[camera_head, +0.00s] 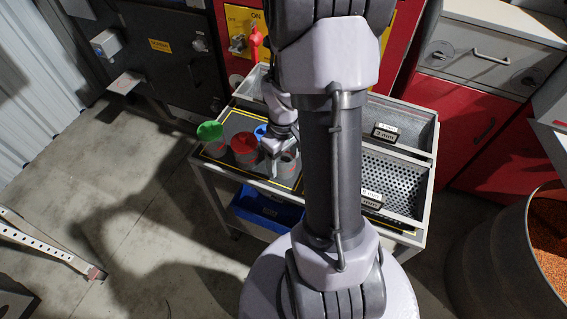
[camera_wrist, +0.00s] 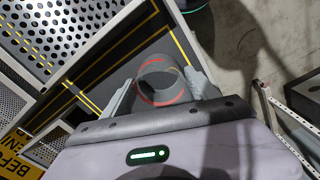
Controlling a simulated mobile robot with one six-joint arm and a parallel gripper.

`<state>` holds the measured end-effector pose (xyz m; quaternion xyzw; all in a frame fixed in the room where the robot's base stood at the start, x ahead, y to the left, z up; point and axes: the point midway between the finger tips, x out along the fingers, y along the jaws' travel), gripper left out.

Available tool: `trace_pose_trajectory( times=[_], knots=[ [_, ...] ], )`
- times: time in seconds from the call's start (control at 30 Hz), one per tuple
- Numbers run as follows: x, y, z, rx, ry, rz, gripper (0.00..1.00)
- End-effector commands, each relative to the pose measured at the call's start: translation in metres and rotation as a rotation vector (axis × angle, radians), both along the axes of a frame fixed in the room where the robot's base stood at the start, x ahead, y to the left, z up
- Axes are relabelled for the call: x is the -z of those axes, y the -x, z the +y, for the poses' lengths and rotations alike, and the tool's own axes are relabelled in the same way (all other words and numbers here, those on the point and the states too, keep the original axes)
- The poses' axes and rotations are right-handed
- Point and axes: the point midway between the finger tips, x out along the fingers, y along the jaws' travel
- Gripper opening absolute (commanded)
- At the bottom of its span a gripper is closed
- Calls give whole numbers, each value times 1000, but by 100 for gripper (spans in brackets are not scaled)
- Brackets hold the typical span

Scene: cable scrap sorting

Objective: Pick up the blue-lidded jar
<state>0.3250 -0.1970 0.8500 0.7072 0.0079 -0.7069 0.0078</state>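The blue lid (camera_head: 261,131) shows in the head view beside the red-lidded jar (camera_head: 245,149), partly hidden by my gripper; its jar body is hard to see. The green-lidded jar (camera_head: 210,134) stands further left. A grey, open-topped jar (camera_head: 289,158) stands right of my gripper's visible finger. My gripper (camera_head: 275,160) is low over this front-left part of the bench. In the wrist view, my gripper (camera_wrist: 158,76) is open, with a finger on each side of a round grey jar with red rings (camera_wrist: 160,82). I cannot tell whether the fingers touch it.
The bench's right side holds a bin (camera_head: 410,122) and a perforated tray (camera_head: 393,180) with labels. A blue bin (camera_head: 267,208) sits beneath the bench. A large drum of orange granules (camera_head: 490,262) stands at the right. The floor (camera_head: 140,220) at left is mostly clear.

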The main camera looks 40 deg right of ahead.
Motion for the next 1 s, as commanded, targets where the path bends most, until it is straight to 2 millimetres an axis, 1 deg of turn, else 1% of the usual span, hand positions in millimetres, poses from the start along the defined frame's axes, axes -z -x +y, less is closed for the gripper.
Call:
trace_pose_trajectory(
  times=[0.03, 0.23, 0.27, 0.47, 0.57, 0.8, 0.87, 1.0],
  knots=[
    [0, 0, 0, 0, 0, 0, 57],
    [0, 0, 0, 0, 0, 0, 18],
    [0, 0, 0, 0, 0, 0, 16],
    [-1, 0, 0, 0, 0, 0, 16],
    [-7, 0, 0, 0, 1, -1, 16],
    [-42, 1, 1, -2, 1, -1, 16],
    [-40, 7, 14, -3, 0, 1, 16],
    [-42, 23, 42, -5, 0, 1, 16]
  ],
)
